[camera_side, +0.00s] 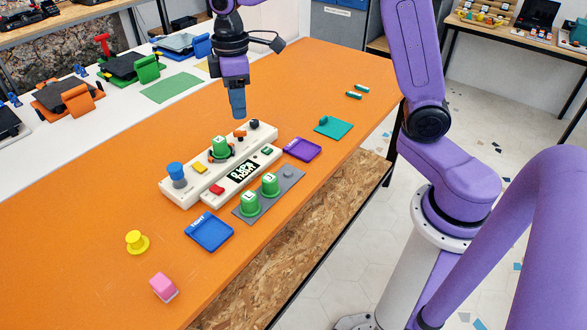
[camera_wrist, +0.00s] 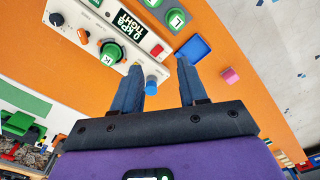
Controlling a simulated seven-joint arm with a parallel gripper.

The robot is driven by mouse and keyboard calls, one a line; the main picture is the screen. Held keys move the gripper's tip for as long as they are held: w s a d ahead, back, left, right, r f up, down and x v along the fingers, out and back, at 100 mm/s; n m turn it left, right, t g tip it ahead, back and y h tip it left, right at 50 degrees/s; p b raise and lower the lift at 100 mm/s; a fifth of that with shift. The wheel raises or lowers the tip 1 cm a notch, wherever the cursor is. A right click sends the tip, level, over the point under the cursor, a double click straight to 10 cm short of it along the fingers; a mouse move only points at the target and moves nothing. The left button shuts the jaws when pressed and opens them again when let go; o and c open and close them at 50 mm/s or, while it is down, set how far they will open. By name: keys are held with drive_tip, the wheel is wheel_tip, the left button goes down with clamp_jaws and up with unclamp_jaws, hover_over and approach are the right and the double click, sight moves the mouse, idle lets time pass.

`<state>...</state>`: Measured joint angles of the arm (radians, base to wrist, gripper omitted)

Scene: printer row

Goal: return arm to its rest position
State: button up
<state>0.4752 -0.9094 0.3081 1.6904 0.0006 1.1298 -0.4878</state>
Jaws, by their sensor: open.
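My gripper (camera_side: 238,104) hangs above the far side of the orange table, over the back edge of the white panel with knobs and a display. In the side view its fingers point down and overlap, so the gap between them is hidden there. In the wrist view my gripper (camera_wrist: 160,85) shows two blue fingers apart, with nothing between them. My arm reaches out over the table from its base at the right.
The white panel (camera_side: 194,190) carries a green cup (camera_side: 220,147) and a blue knob (camera_side: 176,170). Green cups stand on a grey plate (camera_side: 290,186). Blue (camera_side: 209,232) and purple (camera_side: 302,149) trays lie nearby. A yellow knob (camera_side: 136,241) and pink block (camera_side: 163,287) sit front left. The table's far right is mostly clear.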

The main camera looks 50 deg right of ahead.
drive_tip(key=s+d+f+n, duration=0.1)
drive_tip(key=s+d, duration=0.1)
drive_tip(key=s, duration=1.2)
drive_tip(key=s+d+f+n, duration=0.1)
drive_tip(key=s+d+f, duration=0.1)
drive_tip(key=s, duration=1.3)
drive_tip(key=shift+s+f, duration=0.15)
